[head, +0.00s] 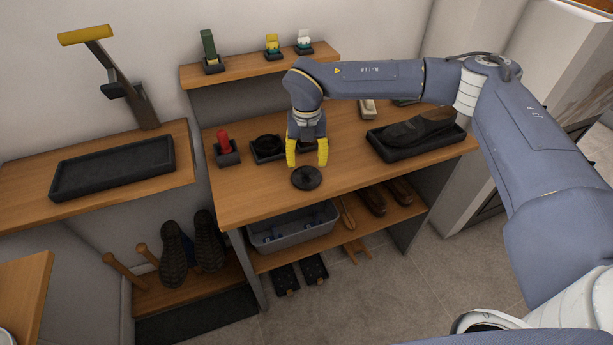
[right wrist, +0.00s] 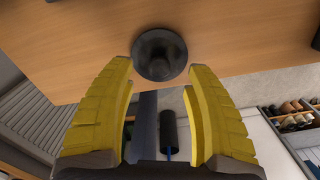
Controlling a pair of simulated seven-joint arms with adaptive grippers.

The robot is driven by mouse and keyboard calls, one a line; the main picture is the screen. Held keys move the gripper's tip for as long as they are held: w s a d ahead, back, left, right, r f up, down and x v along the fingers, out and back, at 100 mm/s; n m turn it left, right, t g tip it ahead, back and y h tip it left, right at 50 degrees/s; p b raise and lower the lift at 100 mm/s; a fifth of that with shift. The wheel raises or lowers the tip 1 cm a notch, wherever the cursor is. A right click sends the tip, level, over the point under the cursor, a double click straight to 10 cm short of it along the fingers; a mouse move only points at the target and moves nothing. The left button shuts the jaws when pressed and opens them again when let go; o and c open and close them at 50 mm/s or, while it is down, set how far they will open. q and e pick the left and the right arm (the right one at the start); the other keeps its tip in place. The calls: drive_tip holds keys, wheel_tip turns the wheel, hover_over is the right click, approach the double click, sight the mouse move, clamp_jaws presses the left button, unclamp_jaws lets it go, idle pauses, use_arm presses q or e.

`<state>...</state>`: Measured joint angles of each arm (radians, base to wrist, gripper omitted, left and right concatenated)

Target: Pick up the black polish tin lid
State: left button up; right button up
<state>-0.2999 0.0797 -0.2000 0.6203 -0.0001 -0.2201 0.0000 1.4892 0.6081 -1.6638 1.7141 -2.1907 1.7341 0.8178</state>
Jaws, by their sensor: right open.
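The black polish tin lid (head: 306,178) is a round dark disc lying on the wooden bench top near its front edge. In the right wrist view the lid (right wrist: 159,54) shows a raised middle and lies just beyond the fingertips, between their lines. My right gripper (head: 307,163) has yellow fingers pointing down, just behind and above the lid in the head view. The right gripper (right wrist: 160,72) is open and nothing is between its fingers. My left gripper is not in view.
A dark tray with a round black item (head: 268,147) stands left behind the gripper, beside a red-topped item in a dark holder (head: 227,151). A black tray (head: 380,148) with a dark shoe is at right. A grey bin (head: 290,232) sits below. Bare bench lies left of the lid.

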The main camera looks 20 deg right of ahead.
sight(307, 168)
drive_tip(key=shift+s+f, duration=0.2)
drive_tip(key=shift+f, duration=2.25)
drive_tip(key=shift+c, duration=0.4)
clamp_jaws()
